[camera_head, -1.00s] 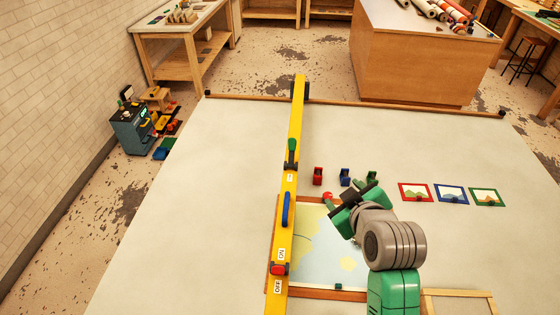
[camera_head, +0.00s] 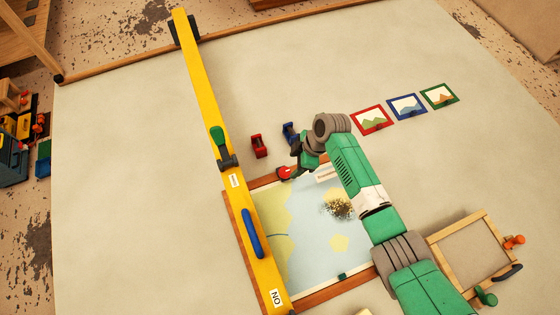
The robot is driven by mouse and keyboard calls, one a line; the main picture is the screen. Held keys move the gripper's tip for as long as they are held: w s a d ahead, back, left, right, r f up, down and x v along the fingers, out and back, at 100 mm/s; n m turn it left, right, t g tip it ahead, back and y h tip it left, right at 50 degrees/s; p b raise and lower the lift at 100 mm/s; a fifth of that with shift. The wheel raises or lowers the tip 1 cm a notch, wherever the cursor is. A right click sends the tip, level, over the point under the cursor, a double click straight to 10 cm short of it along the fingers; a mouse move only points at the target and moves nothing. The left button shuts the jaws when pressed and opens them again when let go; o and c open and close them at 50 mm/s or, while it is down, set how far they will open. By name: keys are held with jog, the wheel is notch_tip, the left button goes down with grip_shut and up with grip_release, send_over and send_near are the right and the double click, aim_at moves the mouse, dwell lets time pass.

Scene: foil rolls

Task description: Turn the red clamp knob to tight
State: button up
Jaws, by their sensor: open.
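A round red knob (camera_head: 285,173) sits at the top edge of the wooden-framed map board (camera_head: 232,212), just left of centre in the head view. I take it for the clamp knob; its setting cannot be read at this size. My gripper (camera_head: 297,160) is open and points down and left, right beside the knob. The fingertips are small and partly hidden by my wrist, so I cannot tell whether they touch the knob or stand around it.
A yellow beam (camera_head: 203,92) with a green handle (camera_head: 217,137) and a blue handle (camera_head: 252,232) runs along the left. Small red (camera_head: 259,146) and blue (camera_head: 288,130) holders stand behind the knob. Framed pictures (camera_head: 407,106) lie right. An empty wooden frame (camera_head: 437,246) lies lower right.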

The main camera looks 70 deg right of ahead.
aim_at(285, 172)
jog(key=b+x, duration=0.1)
jog(key=x, duration=0.5)
jog(key=shift+w+f, duration=0.2)
jog(key=shift+w, duration=0.05)
jog(key=c, duration=1)
